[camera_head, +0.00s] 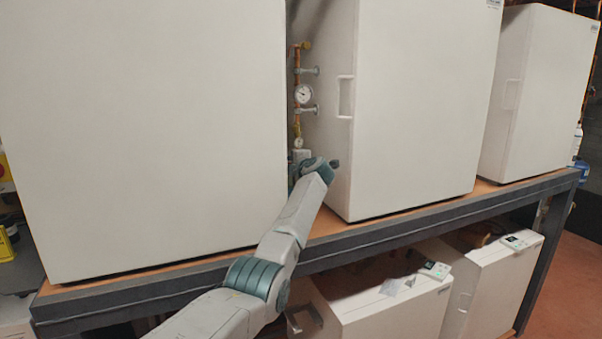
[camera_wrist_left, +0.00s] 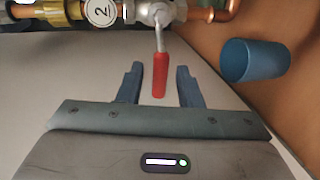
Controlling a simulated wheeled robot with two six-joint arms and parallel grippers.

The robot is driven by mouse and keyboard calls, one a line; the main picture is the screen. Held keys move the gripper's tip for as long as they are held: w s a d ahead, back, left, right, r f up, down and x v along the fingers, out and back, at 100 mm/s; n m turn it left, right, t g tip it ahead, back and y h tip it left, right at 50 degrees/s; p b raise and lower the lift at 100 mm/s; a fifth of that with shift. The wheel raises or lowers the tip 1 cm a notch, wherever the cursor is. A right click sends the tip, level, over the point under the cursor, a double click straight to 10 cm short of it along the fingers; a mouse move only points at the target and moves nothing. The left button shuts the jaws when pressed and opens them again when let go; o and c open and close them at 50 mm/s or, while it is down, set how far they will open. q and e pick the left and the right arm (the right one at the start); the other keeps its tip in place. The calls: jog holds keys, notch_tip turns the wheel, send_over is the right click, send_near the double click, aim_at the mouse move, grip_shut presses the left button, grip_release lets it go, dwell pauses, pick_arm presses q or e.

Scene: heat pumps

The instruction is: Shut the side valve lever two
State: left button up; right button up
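The lever is hidden in the head view. My right gripper is in neither view.
Copper piping with a round gauge (camera_head: 303,94) runs up the gap between the left white unit (camera_head: 150,130) and the middle white unit (camera_head: 420,110). A blue cup-like object (camera_wrist_left: 255,61) lies right of the lever in the wrist view. More white units (camera_head: 385,310) stand on the lower shelf.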

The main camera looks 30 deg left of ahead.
pick_arm(q)
jog(key=b+v, duration=0.3)
jog(key=v, duration=0.5)
jog(key=shift+b, duration=0.35)
jog(key=shift+s+r, duration=0.1)
jog(key=shift+s, duration=0.05)
jog(key=shift+c, duration=1.2)
jog(key=shift+d, duration=0.15)
